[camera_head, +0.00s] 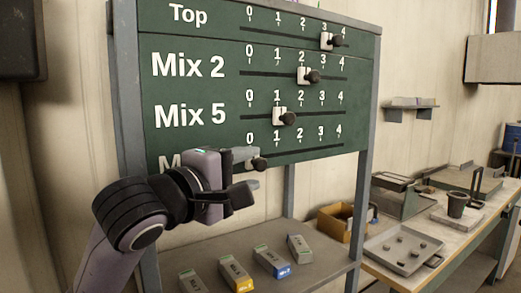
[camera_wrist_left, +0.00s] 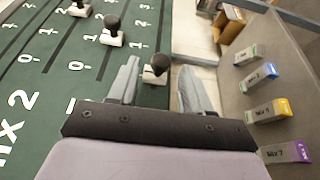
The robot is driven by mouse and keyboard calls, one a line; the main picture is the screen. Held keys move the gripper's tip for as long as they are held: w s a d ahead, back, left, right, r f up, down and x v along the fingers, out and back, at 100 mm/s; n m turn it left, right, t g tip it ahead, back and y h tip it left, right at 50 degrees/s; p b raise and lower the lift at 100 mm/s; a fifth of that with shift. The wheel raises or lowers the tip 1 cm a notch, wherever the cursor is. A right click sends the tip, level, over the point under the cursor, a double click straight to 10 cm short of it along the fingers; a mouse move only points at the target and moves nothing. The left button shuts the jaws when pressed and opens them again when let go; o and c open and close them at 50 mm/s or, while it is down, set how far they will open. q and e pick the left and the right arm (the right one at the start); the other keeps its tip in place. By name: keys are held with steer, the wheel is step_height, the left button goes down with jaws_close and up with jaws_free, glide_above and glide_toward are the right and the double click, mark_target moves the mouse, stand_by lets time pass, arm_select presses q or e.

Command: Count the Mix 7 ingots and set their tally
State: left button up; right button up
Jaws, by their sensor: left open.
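A green tally board (camera_head: 210,90) has rows Top, Mix 2, Mix 5 and a bottom row whose label is mostly hidden by my left gripper (camera_head: 253,168). The bottom row's black knob (camera_head: 259,164) is near 0. My left gripper is open, with its fingers on either side of this knob. In the left wrist view the knob (camera_wrist_left: 157,67) sits between the fingertips on a white slider; contact cannot be told. Several grey ingots lie on the shelf below, with blue (camera_head: 272,262), yellow (camera_head: 236,275), green (camera_wrist_left: 248,54) and purple (camera_wrist_left: 288,151) bands.
The Top slider (camera_head: 326,41) is at 3, Mix 2 (camera_head: 304,76) at 2 and Mix 5 (camera_head: 280,116) near 1. The shelf (camera_head: 330,264) has bare room at right.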

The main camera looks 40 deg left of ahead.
mark_target(257, 167)
arm_select(q)
steer(key=shift+w+p, duration=0.35)
steer(key=shift+w, duration=1.9)
jaws_close()
